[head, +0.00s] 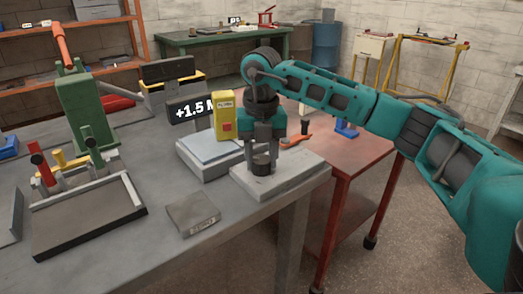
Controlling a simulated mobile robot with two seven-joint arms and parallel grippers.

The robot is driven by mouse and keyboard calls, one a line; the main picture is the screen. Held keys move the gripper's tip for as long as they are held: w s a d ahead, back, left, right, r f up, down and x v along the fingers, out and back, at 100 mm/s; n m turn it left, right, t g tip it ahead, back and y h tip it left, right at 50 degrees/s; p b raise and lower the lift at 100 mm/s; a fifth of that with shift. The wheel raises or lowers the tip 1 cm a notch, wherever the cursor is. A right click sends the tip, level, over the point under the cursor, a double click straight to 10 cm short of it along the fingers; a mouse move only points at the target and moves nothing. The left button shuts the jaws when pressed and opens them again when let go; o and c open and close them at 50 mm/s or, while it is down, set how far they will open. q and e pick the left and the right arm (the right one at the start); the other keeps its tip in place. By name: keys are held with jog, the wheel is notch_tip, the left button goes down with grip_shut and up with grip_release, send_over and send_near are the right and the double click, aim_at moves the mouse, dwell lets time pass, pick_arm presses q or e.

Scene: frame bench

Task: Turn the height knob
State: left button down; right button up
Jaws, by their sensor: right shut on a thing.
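The height knob (261,164) is a dark round knob on a light grey block (285,177) near the right edge of the bench. My right gripper (262,150) points down over the block, with its fingers closed around the knob. The fingers hide part of the knob. A dark display (188,108) behind it, partly hidden by a yellow box, reads "+1.5 M" as far as it shows. My left gripper is not in view.
A yellow box with a red button (225,117) stands close to my right gripper. A grey block (192,214) lies in front. A dark tray (88,217) and a green press (88,112) stand at left. A red table (345,155) adjoins the bench.

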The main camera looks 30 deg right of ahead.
jog(key=shift+n+p, duration=0.3)
jog(key=shift+n, duration=0.7)
jog(key=n, duration=0.2)
jog(key=shift+a+n+p, duration=0.1)
jog(key=shift+n+p, duration=0.2)
jog(key=n, duration=0.3)
jog(key=shift+n+p, duration=0.35)
jog(key=shift+n, duration=0.05)
jog(key=n, duration=0.3)
jog(key=shift+n, duration=0.3)
jog(key=n, duration=0.5)
jog(key=shift+s+a, duration=0.1)
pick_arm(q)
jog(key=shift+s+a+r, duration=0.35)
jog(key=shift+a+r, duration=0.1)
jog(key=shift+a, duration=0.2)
pick_arm(e)
jog(key=n, duration=0.6)
jog(key=o, duration=1.1)
jog(key=shift+c, duration=0.2)
